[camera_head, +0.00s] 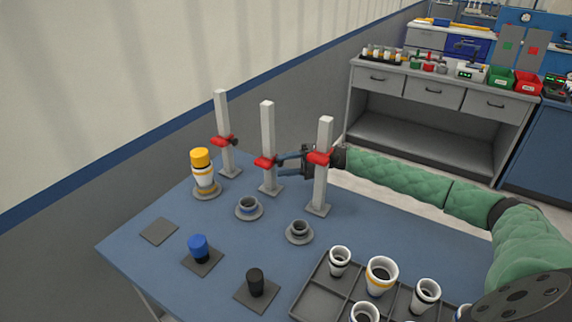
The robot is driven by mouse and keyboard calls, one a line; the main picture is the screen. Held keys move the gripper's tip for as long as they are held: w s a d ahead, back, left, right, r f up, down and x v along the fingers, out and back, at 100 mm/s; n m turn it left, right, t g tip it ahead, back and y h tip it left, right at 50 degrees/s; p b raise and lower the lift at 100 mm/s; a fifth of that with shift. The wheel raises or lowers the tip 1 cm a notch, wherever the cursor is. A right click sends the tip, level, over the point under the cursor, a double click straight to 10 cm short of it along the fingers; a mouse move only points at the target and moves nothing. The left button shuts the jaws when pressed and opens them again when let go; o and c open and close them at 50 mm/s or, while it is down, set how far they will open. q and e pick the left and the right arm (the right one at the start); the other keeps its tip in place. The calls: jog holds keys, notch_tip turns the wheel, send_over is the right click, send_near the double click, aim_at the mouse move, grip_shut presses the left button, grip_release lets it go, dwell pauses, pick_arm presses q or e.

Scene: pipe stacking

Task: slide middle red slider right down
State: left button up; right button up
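Three grey upright posts stand in a row on the blue table, each with a red slider. The middle red slider (265,162) is partway down the middle post (267,130). My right gripper (280,166) reaches in from the right, passing behind the right post, with its fingertips close to the right side of the middle slider. Its two fingers look spread apart, with nothing seen between them. I cannot tell whether a fingertip touches the slider. The right red slider (318,158) hides part of the gripper. My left gripper is not in view.
The right post (325,135) stands close to my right arm. The left red slider (221,141) is on the left post (222,110). A yellow-topped stack (203,175), blue cup (199,247), black cup (255,281) and grey tray (319,299) with white cups occupy the table.

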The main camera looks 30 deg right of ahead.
jog(key=shift+r, duration=0.15)
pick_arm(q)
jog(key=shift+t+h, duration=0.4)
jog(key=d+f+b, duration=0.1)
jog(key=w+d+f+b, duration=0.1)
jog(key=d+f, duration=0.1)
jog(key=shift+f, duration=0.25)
pick_arm(e)
jog(key=v, duration=0.7)
jog(key=shift+d, duration=0.4)
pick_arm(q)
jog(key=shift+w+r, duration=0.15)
pick_arm(e)
jog(key=shift+s, duration=0.1)
